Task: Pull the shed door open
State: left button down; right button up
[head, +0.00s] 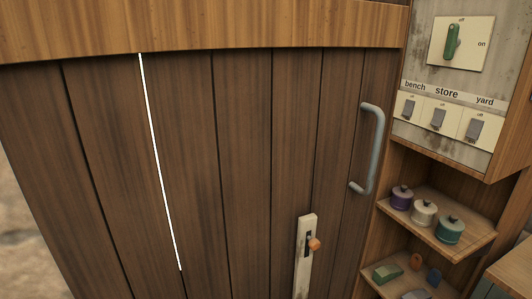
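The shed door (190,170) fills most of the head view. It is made of dark brown upright planks and looks shut, though its free edge is hard to make out. A grey, bent bar handle (377,150) stands upright on its right side. Low on the door, left of the handle, is a pale upright plate (304,262) with an orange knob (314,244). Neither of my grippers shows in the view, and nothing touches the handle. The bottom of the door is cut off by the picture edge.
Right of the door stands a wooden cabinet with a switch panel (446,88), a green lever (452,42) and labels bench, store, yard. Below, a shelf (470,238) holds purple, white and teal pots. A lighter beam (200,28) crosses above the door.

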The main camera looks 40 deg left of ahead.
aim_at(269, 119)
jog(key=u, duration=1.15)
